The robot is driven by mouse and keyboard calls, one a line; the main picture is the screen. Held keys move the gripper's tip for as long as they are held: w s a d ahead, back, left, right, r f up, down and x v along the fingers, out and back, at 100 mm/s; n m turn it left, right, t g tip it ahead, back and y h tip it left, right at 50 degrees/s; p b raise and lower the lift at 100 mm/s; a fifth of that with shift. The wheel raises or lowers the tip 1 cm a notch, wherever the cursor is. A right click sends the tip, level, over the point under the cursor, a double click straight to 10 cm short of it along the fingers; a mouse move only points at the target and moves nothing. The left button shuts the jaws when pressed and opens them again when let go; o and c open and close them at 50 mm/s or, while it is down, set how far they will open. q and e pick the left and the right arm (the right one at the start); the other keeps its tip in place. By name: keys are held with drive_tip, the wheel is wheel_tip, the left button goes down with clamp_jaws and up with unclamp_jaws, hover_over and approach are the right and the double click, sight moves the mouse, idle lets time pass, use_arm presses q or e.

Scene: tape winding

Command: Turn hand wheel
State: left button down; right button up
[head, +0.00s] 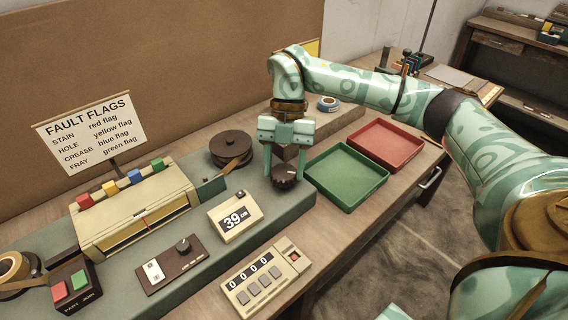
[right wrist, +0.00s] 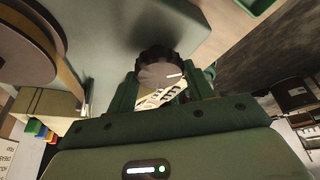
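The hand wheel (head: 286,177) is a small dark ribbed knob at the right end of the grey-green winding bench. My right gripper (head: 285,172) points down over it, with one finger on each side. In the right wrist view the wheel (right wrist: 160,72), with a white mark on its face, sits between the two fingers (right wrist: 160,88), which appear to touch its rim. The counter (head: 235,216) beside it reads 39 cm. My left gripper does not show.
A dark tape reel (head: 231,148) stands left of the wheel. A green tray (head: 346,174) and a red tray (head: 386,144) lie to the right. A four-digit counter box (head: 265,281) reading 0000 is in front. The cream flag box (head: 135,212) stands at left.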

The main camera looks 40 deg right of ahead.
drive_tip(key=shift+r+m+p, duration=0.2)
drive_tip(key=shift+m+p, duration=0.3)
drive_tip(key=shift+p, duration=0.3)
drive_tip(key=m+t+p, duration=0.1)
drive_tip(key=m+p, duration=0.2)
drive_tip(key=p, duration=0.1)
drive_tip(key=m+t+y+p, duration=0.1)
drive_tip(key=m+p, duration=0.2)
drive_tip(key=p, duration=0.2)
drive_tip(key=shift+s+r+m+t, duration=0.1)
drive_tip(key=shift+s+m+t, duration=0.1)
drive_tip(key=shift+m+t, duration=0.1)
use_arm(q)
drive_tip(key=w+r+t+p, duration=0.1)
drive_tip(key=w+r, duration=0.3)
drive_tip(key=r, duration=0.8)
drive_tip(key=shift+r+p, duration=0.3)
drive_tip(key=shift+p, duration=0.45)
use_arm(e)
drive_tip(key=shift+d+f+m+t, duration=0.1)
drive_tip(key=shift+f+m+t, duration=0.2)
drive_tip(key=shift+m, duration=0.6)
drive_tip(key=o, duration=1)
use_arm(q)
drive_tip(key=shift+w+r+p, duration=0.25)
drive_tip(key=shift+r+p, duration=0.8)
use_arm(e)
drive_tip(key=v, duration=1.6)
drive_tip(key=shift+d+r, duration=0.1)
drive_tip(key=shift+d, duration=0.15)
